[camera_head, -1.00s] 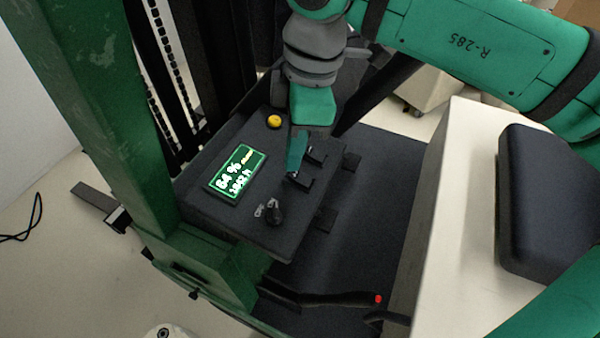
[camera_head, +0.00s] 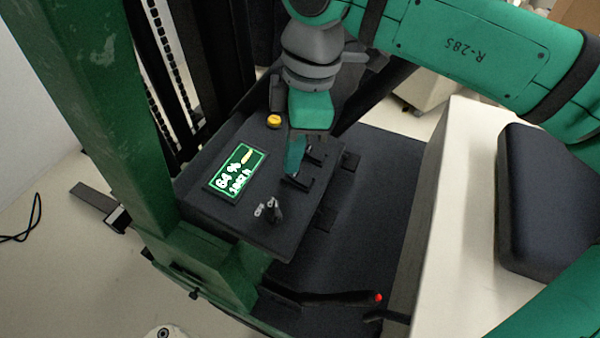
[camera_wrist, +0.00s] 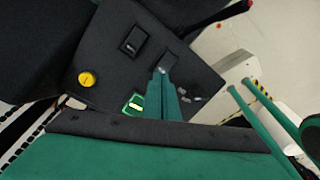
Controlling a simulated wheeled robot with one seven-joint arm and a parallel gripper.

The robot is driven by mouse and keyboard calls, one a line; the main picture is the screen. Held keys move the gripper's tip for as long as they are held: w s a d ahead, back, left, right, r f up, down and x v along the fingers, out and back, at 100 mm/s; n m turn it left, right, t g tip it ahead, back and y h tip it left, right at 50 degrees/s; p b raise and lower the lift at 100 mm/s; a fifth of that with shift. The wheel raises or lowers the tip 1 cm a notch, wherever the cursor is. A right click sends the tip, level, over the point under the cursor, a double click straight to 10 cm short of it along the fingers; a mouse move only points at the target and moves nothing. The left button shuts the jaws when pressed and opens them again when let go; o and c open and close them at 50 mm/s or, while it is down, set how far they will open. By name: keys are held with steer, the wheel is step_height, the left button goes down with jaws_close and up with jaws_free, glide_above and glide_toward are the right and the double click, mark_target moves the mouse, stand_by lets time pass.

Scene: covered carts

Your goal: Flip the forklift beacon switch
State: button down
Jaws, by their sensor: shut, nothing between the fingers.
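Two black rocker switches sit on the forklift's dark console. One switch (camera_wrist: 133,40) is clear of my gripper in the wrist view and shows behind the fingers in the head view (camera_head: 316,154). The other switch (camera_wrist: 169,64) is right at my fingertips, partly covered by them; its edge also shows in the head view (camera_head: 303,184). I cannot tell from labels which is the beacon switch. My gripper (camera_head: 293,172) is shut and empty, pointing down at the nearer switch. Its tips show in the wrist view (camera_wrist: 161,72); contact is not clear.
The console (camera_head: 282,235) also holds a lit green display (camera_head: 236,172), a yellow button (camera_head: 274,121) and a key switch (camera_head: 274,211). A green mast post (camera_head: 105,110) stands left. A red-tipped lever (camera_head: 345,298) and a black seat pad (camera_head: 548,200) lie nearer.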

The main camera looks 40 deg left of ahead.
steer(key=shift+w+f, duration=0.2)
steer(key=shift+f, duration=0.15)
steer(key=shift+s+a, duration=0.2)
steer(key=shift+w+d+r, duration=0.1)
steer(key=shift+d+r, duration=0.2)
steer(key=shift+r, duration=0.15)
steer(key=shift+a+r, duration=0.15)
steer(key=shift+r, duration=2.85)
